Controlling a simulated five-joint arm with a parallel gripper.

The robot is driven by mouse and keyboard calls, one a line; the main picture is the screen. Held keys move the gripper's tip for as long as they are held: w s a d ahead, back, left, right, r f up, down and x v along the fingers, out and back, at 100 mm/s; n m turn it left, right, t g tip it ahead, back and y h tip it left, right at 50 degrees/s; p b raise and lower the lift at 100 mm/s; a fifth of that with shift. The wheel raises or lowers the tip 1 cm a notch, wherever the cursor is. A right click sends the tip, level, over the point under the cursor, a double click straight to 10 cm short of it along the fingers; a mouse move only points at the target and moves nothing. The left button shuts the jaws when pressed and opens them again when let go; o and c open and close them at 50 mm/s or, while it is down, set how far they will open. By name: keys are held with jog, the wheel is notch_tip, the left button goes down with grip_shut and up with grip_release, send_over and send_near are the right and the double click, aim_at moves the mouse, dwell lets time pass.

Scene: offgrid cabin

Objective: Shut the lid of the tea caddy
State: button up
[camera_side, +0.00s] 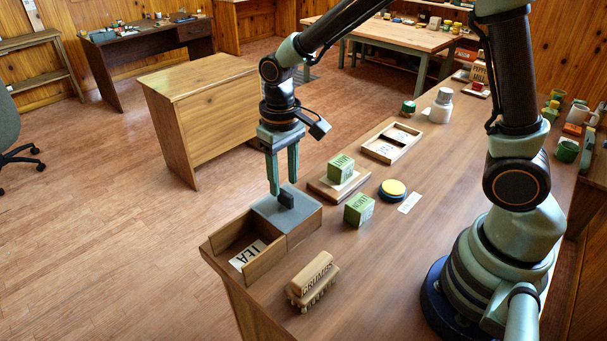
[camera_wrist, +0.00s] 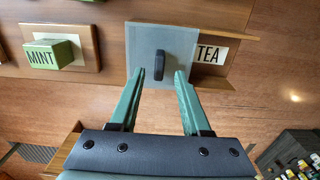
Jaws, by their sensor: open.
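The tea caddy (camera_side: 263,264) is a wooden box at the table's near left corner. Its grey lid (camera_side: 268,208) with a black knob (camera_side: 286,199) covers the far right part; the near left part is open, showing a white TEA label (camera_side: 247,254) inside. In the wrist view the lid (camera_wrist: 143,92), its knob (camera_wrist: 160,65) and the TEA label (camera_wrist: 211,55) show from above. My gripper (camera_side: 283,187) is open and points down over the lid. In the wrist view its fingertips (camera_wrist: 160,73) lie either side of the knob, apart from it; whether they reach its height is unclear.
A crumb brush (camera_side: 314,279) lies close right of the caddy. A mint box (camera_side: 341,167) stands on a wooden board, with a lemon box (camera_side: 359,209), a yellow-topped tin (camera_side: 393,189) and a card (camera_side: 409,202) nearby. Farther back is a wooden tray (camera_side: 377,147). The table's front middle is clear.

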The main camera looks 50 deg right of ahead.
aim_at(285, 193)
notch_tip(285, 193, up, 8)
dwell(0.5)
jog(key=s+d+r+t, duration=0.5)
jog(key=s+d, duration=0.3)
jog(key=s, duration=0.1)
jog(key=shift+s+d+r+t, duration=0.15)
jog(key=shift+s+r+t, duration=0.15)
jog(key=shift+r, duration=0.05)
dwell(0.7)
